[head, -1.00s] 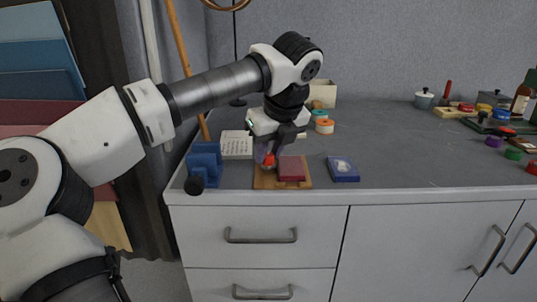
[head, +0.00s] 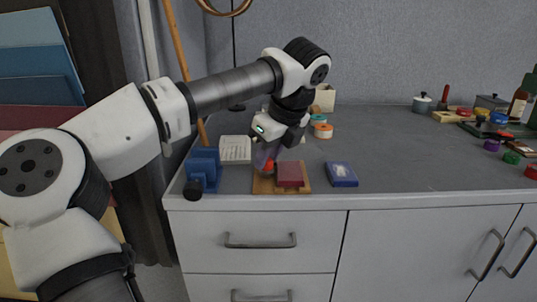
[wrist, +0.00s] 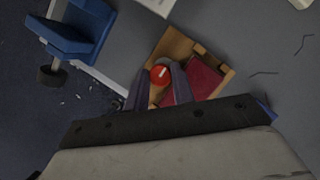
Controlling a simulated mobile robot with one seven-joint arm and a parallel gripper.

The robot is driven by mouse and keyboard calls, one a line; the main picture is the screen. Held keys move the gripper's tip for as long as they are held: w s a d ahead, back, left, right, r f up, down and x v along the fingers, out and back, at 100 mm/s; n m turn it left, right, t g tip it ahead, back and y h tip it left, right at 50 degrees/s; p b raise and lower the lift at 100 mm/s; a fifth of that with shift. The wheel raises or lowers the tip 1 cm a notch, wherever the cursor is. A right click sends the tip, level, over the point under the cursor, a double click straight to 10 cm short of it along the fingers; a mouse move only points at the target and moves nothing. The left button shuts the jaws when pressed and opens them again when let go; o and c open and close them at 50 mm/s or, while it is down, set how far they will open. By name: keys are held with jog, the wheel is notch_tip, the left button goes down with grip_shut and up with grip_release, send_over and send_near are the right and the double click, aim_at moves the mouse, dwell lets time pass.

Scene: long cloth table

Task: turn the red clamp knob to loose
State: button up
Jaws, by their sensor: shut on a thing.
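The red clamp knob (head: 269,166) sits at the left part of a wooden board (head: 262,187) near the table's front edge. In the wrist view the knob (wrist: 160,75) is round and shows a short pale mark on top. My gripper (head: 266,157) points down over it, and in the wrist view its two fingers (wrist: 159,88) lie on either side of the knob, shut on it. A dark red block (head: 290,174) lies on the board just right of the knob. The knob's underside and the finger contact are partly hidden.
A blue vise-like block (head: 203,168) stands left of the board at the table edge. A white gridded card (head: 235,149) lies behind it. A blue box (head: 341,174) lies to the right. Tape rolls (head: 323,130) stand behind. The table's middle is clear.

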jog(key=o, duration=1)
jog(key=shift+p+v, duration=2.65)
jog(key=shift+v, duration=4.25)
